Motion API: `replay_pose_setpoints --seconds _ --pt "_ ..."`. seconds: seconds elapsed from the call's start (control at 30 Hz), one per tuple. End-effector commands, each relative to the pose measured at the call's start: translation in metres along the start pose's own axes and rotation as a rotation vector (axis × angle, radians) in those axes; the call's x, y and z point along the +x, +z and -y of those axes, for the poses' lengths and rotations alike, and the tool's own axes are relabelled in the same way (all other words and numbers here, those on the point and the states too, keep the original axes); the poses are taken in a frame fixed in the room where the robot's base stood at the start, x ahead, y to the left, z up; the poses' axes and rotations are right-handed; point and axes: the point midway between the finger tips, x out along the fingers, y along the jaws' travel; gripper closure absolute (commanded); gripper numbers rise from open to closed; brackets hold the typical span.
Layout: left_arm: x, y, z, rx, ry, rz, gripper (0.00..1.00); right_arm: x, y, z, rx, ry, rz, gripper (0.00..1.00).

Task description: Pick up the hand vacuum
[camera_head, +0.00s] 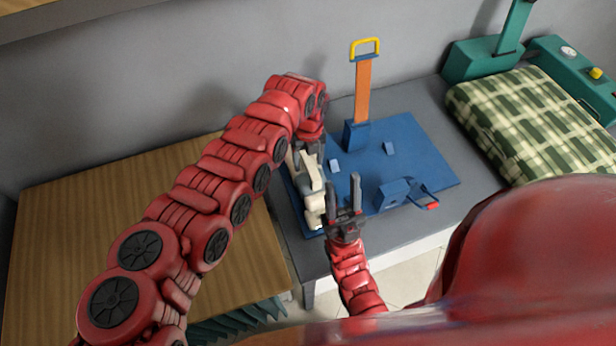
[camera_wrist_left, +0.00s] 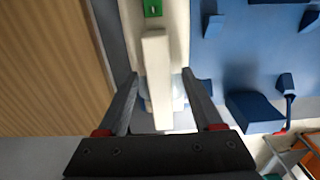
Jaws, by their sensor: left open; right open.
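The hand vacuum (camera_head: 313,200) is a cream-coloured body at the left edge of a blue board, partly hidden by my left arm. In the left wrist view its long cream handle (camera_wrist_left: 157,65) runs between the fingers, with a green patch above. My left gripper (camera_head: 308,155) reaches over it from the left; its fingers (camera_wrist_left: 160,82) are open, one on each side of the handle, with gaps visible. Whether they are low enough to surround it is unclear. My right gripper (camera_head: 344,190) is open and empty, just right of the vacuum.
The blue board (camera_head: 420,150) lies on a grey table (camera_head: 478,190). On it stand an orange upright with a yellow loop (camera_head: 363,90) and a blue block with a red-tipped part (camera_head: 394,193). A plaid-covered press (camera_head: 530,120) is at right, a wooden surface (camera_head: 80,230) at left.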

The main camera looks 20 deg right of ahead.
Motion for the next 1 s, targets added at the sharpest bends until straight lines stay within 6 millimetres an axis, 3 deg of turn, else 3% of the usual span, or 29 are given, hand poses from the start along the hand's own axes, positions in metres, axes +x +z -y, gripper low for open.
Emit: replay_pose_setpoints --seconds 0.87,1.0 --pt "0.0044 0.0000 -0.0005 -0.001 0.001 -0.001 0.32 -0.0090 0.0015 0.0005 0.000 0.000 0.000 0.58" --pt "0.0043 -0.0001 -0.0004 -0.001 0.001 -0.001 0.58 -0.0090 0.0015 0.0005 0.000 0.000 0.000 0.58"
